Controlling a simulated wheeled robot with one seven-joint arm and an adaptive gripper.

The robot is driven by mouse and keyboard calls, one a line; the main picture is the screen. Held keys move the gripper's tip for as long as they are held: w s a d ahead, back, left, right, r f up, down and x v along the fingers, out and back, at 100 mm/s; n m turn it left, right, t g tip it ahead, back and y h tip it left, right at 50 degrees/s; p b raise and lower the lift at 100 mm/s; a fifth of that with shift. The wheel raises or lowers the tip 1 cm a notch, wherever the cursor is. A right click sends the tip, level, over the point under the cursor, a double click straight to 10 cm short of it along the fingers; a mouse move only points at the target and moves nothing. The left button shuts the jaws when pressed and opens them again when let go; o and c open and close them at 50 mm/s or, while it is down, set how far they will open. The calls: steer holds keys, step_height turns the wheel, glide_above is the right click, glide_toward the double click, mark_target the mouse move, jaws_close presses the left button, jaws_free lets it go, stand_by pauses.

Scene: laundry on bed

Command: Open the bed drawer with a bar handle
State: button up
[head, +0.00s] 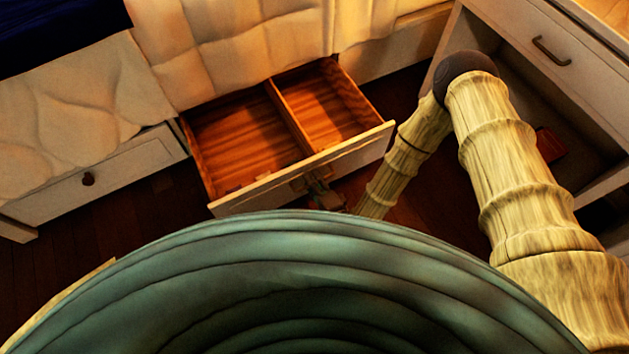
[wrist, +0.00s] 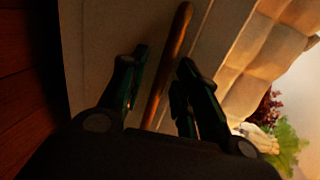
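The bed drawer (head: 232,199) is pulled well out from under the bed in the head view, with its wooden inside and a divider showing. Its bar handle (wrist: 179,32) runs between my fingers in the wrist view. My gripper (wrist: 163,58) is open, one finger on each side of the bar, with visible gaps between the fingers and the bar. In the head view my gripper (head: 320,190) is at the middle of the drawer front. The handle is mostly hidden there by my gripper.
A second bed drawer (head: 87,179) with a round knob is shut at the left. A cabinet (head: 588,60) with a handled drawer stands at the right, a red object (head: 549,146) in its lower space. Dark wooden floor (head: 140,222) lies in front of the bed.

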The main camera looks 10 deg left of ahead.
steer(key=v, duration=1.2)
steer(key=shift+w, duration=0.1)
steer(key=s+d+f+n+g+h, duration=0.2)
steer(key=s+d+n+g+h, duration=0.15)
steer(key=d, duration=0.35)
steer(key=s+d+f+n+g+h, duration=0.2)
steer(key=d+n+g+h, duration=0.15)
steer(key=d, duration=0.45)
steer(key=s+d+r+n+g+h, duration=0.25)
steer(key=s+d+r+g, duration=0.25)
steer(key=s+d, duration=0.6)
step_height(320, 180, up, 33)
steer(key=w+p, duration=0.1)
steer(key=p, duration=3.2)
steer(key=shift+d+f+h, duration=0.15)
steer(key=shift+f+h, duration=0.1)
steer(key=shift+h, duration=0.1)
